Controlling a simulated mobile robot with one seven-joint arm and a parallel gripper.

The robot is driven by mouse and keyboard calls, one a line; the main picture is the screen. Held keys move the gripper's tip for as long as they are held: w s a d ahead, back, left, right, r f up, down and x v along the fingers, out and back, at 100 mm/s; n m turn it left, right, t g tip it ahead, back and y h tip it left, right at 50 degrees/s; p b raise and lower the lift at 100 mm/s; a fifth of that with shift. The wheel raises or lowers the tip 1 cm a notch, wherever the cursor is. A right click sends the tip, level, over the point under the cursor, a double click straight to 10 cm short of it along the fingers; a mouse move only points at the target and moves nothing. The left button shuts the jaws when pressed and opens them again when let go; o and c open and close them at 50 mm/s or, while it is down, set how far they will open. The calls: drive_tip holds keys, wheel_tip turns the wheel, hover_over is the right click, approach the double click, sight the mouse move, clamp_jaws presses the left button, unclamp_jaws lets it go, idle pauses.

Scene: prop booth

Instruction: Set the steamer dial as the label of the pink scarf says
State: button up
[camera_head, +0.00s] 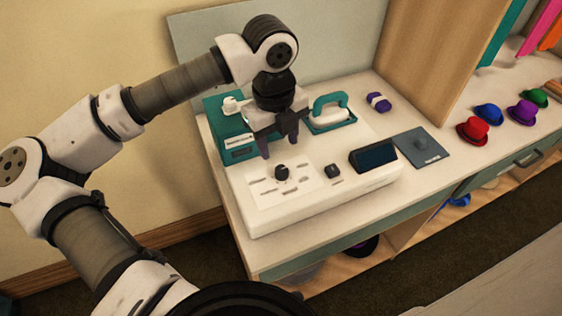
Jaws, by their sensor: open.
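The steamer (330,190) is a white and teal unit on the counter. Its black dial (282,172) sits on a pale panel with several small dark marks around it, too small to read. My gripper (279,153) points down above and just behind the dial in the picture, open and empty. The pink scarf (538,30) hangs at the top right, cut off by the picture edge. No readable label shows on it.
On the steamer are a second black knob (333,170), a dark screen (374,157) and a teal-handled iron (332,112). A grey plate (422,148), a purple roll (378,102) and several hats, one a red hat (473,130), stand to the right. A wooden partition (420,60) rises behind.

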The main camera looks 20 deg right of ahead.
sight(281, 170)
drive_tip(key=f, duration=0.3)
drive_tip(key=f+p, duration=0.1)
drive_tip(key=f, duration=0.4)
drive_tip(key=shift+d+f, duration=0.3)
drive_tip(key=c, duration=1)
drive_tip(key=shift+f, duration=0.15)
